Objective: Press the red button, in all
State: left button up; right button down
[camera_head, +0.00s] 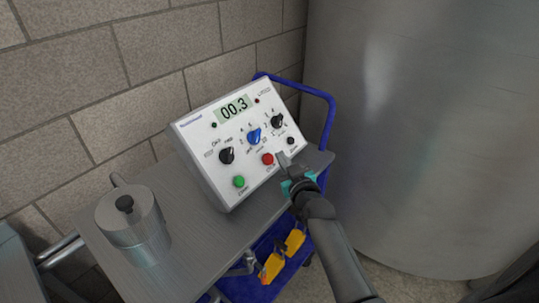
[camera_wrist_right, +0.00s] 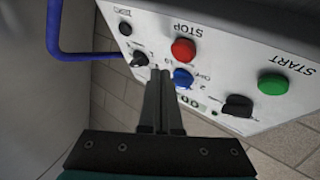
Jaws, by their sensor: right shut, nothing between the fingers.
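The red button (camera_head: 268,159) sits on the lower part of a white control box's sloped front, labelled STOP in the right wrist view (camera_wrist_right: 183,50). The control box (camera_head: 205,133) stands on a grey cart top, and its display reads 00.3. My right gripper (camera_head: 283,157) is shut and empty, its tips just right of the red button in the head view. In the right wrist view the closed fingers (camera_wrist_right: 160,72) point at the panel beside the red button; I cannot tell whether they touch the panel. My left gripper is not in view.
A green button (camera_head: 239,181), a blue knob (camera_head: 254,135) and black knobs (camera_head: 227,155) are near the red button. A metal pot (camera_head: 133,228) stands left on the cart (camera_head: 205,240). A brick wall is behind; a large steel tank (camera_head: 420,130) is at right.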

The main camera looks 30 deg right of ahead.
jog(key=shift+s+d+r+p, duration=0.25)
jog(key=shift+s+r+p, duration=0.3)
jog(key=shift+r+p, duration=0.05)
jog(key=shift+s+d+r+p, duration=0.2)
jog(key=shift+s+r+p, duration=0.35)
